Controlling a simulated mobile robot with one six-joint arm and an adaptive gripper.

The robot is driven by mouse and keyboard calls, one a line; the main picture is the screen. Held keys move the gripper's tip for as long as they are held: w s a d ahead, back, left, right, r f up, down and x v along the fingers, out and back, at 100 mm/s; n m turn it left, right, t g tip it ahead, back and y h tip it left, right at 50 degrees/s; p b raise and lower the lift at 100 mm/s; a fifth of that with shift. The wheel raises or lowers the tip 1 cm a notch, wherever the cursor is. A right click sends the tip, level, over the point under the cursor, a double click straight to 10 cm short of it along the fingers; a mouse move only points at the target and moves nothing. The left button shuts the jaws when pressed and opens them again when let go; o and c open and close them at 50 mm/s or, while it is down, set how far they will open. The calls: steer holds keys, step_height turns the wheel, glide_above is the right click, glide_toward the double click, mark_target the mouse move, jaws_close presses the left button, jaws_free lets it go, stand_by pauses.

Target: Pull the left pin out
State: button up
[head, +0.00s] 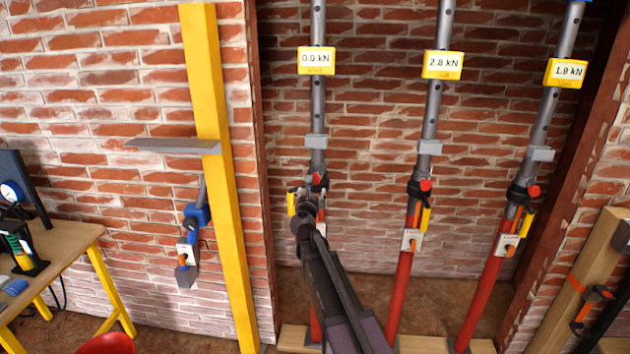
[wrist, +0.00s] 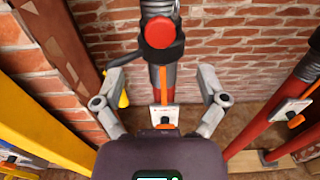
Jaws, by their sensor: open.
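The left prop (head: 317,110) is a grey upper tube with holes over a red lower tube. Its pin (head: 318,179) has a red knob and sits at the dark collar, just above my gripper (head: 303,203) in the head view. In the wrist view the red pin knob (wrist: 162,33) faces me, in the collar at top centre. My gripper (wrist: 160,78) is open and empty, its fingers apart on either side of the prop and below the knob in the picture. The pin's shaft is hidden behind the knob. The left gauge (head: 316,61) appears to read 0.0 kN.
The middle prop (head: 405,280) and right prop (head: 485,285) stand to the right, with gauges showing 2.8 and 1.9 kN. A yellow post (head: 215,150) with a grey plate stands left. A wooden workbench (head: 55,255) is at far left. Brick wall lies behind.

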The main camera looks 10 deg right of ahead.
mark_target(315, 180)
steer(key=x, duration=0.8)
steer(key=shift+w+d, duration=0.1)
steer(key=shift+w, duration=0.2)
jaws_close()
steer(key=shift+v, duration=3)
jaws_free()
steer(key=shift+s, duration=0.1)
steer(key=v, duration=1.1)
steer(key=shift+s, duration=0.35)
